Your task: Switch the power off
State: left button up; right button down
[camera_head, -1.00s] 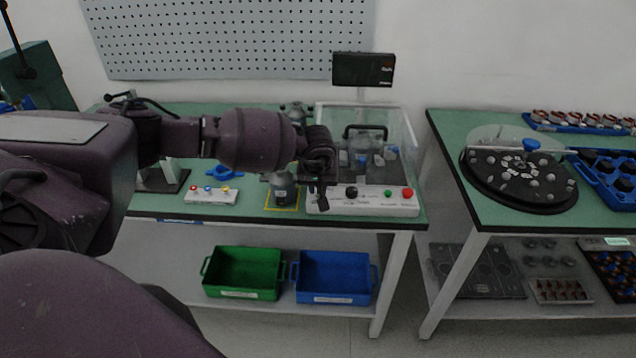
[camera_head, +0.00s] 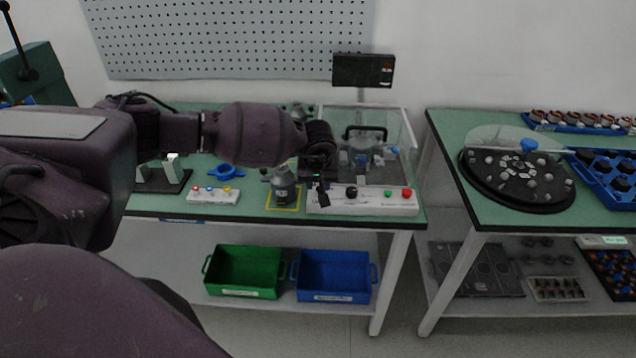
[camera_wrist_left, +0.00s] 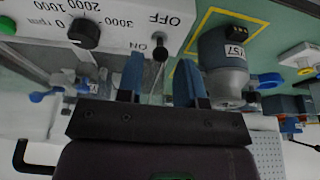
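The white control box (camera_head: 378,206) stands at the front edge of the green bench in the head view. In the left wrist view its face (camera_wrist_left: 120,12) carries a toggle switch (camera_wrist_left: 160,53) with a dark round tip beside the ON label. The OFF label is farther from the tip. My left gripper (camera_wrist_left: 159,80) is open, its two blue fingers either side of the switch's line. I cannot tell whether they touch it. In the head view the left gripper (camera_head: 321,188) is over the box's left end and hides the switch area. My right gripper is not in view.
A black knob (camera_head: 351,193), a green button (camera_head: 388,194) and a red button (camera_head: 407,194) are on the box. A grey motor (camera_head: 281,190) stands close to its left. A clear-walled enclosure (camera_head: 408,135) is behind. Green (camera_head: 243,292) and blue (camera_head: 333,297) bins sit below.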

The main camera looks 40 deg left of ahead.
pick_arm(q)
jog(key=p+v, duration=0.2)
jog(key=v, duration=0.2)
jog(key=shift+s, duration=0.1)
dwell(0.6)
